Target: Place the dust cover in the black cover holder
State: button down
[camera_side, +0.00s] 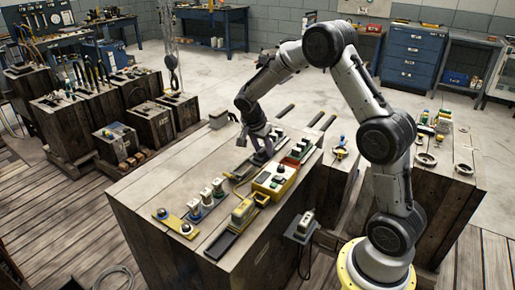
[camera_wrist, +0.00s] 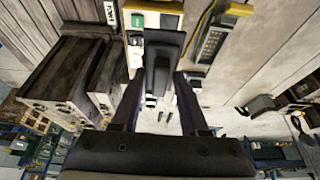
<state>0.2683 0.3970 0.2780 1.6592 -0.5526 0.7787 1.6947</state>
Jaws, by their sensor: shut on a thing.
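My gripper (camera_side: 262,146) points down over the work block, with its fingers close to the top. In the wrist view my gripper (camera_wrist: 160,88) has its two dark fingers on either side of a black, elongated piece (camera_wrist: 160,72), which appears to be the dust cover. In the side view the held piece is mostly hidden by the gripper. A black, shallow tray (camera_side: 240,172), possibly the cover holder, lies just left of and below the gripper. In the wrist view a dark flat shape (camera_wrist: 165,38) lies beyond the held piece. I cannot tell whether they touch.
A yellow handheld unit (camera_side: 242,212) lies near a dark tray (camera_side: 221,244) in front. Several small fittings stand on plates at the left.

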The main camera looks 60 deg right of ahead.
aim_at(263, 150)
notch_tip(263, 150, up, 5)
jog(key=shift+s+a+r, duration=0.1)
jog(key=shift+s+r, duration=0.05)
jog(key=s+a+m+y, duration=0.1)
jog(key=a+m+y, duration=0.4)
jog(key=a+m, duration=1.05)
jog(key=a+m+y, duration=0.4)
jog(key=a+m, duration=0.6)
jog(key=m, duration=1)
jog(key=shift+m, duration=0.25)
jog(key=shift+s+d+f, duration=0.1)
jog(key=shift+s+f, duration=0.05)
jog(key=shift+f, duration=4.2)
jog(key=shift+s+d+f, duration=0.1)
jog(key=shift+f, duration=4.2)
jog(key=shift+f, duration=0.75)
